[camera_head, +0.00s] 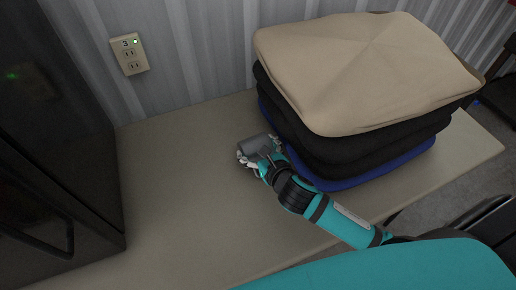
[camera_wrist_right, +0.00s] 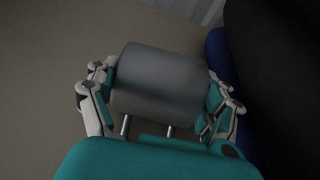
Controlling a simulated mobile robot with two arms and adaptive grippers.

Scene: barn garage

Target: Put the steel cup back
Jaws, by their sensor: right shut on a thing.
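The steel cup (camera_head: 256,144) is a small grey metal cylinder near the middle of the tabletop in the head view, just left of the folded stack. In the right wrist view the cup (camera_wrist_right: 158,82) lies across the picture between the fingers. My right gripper (camera_head: 262,160) is shut on it, one finger at each end of the cup (camera_wrist_right: 160,92). The cup looks tilted onto its side relative to the wrist. I cannot tell whether it touches the tabletop. My left gripper is in neither view.
A stack of folded cloths or cushions (camera_head: 365,65), beige over black and blue, stands close right of the cup. A dark cabinet (camera_head: 50,130) stands at the left. The table (camera_head: 165,185) is bare between them. A wall outlet (camera_head: 129,54) is behind.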

